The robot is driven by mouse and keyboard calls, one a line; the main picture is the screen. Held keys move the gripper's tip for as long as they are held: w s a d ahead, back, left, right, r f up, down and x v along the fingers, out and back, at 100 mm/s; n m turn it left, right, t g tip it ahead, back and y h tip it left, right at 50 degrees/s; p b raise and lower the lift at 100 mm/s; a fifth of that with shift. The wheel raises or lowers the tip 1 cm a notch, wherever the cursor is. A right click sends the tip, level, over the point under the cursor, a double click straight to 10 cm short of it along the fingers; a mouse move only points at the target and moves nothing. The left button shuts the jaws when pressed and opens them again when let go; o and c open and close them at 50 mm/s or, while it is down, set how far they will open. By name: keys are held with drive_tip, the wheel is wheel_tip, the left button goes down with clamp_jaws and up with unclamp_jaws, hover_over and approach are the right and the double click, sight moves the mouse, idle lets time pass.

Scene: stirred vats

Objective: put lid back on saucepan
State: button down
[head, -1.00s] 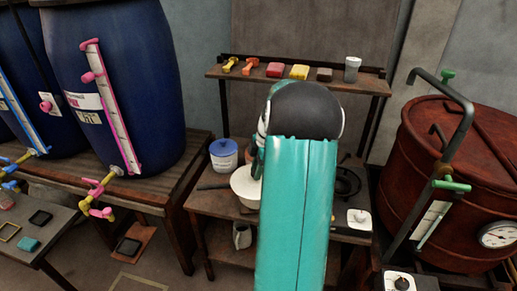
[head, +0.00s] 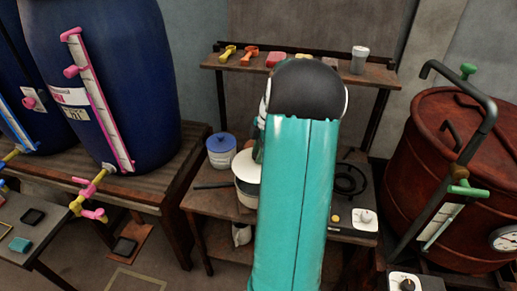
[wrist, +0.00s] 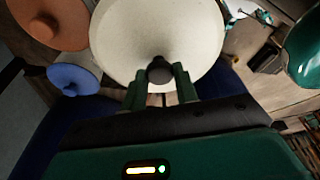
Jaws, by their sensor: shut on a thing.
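The cream lid (wrist: 158,28) fills the upper middle of the wrist view, and my gripper (wrist: 160,82) is shut on its dark knob (wrist: 160,69). In the head view the lid (head: 246,164) shows beside my teal arm, directly over the saucepan (head: 247,199). The saucepan's pale wall shows below a dark line, and its dark handle (head: 211,185) points left. I cannot tell whether the lid rests on the rim or is just above it. My arm hides the right side of both and most of the gripper in the head view.
A blue-lidded white tub (head: 221,150) stands just behind and left of the saucepan. A hotplate (head: 350,181) lies to the right. A shelf (head: 300,68) with small items stands behind.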

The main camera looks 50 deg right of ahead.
sight(259, 165)
drive_tip(key=shift+s+d+f, duration=0.15)
drive_tip(key=shift+s+f, duration=0.05)
drive_tip(key=shift+f, duration=0.25)
drive_tip(key=shift+w+f, duration=0.1)
drive_tip(key=shift+f, duration=2.45)
drive_tip(key=shift+f, duration=0.15)
drive_tip(key=c, duration=0.5)
unclamp_jaws()
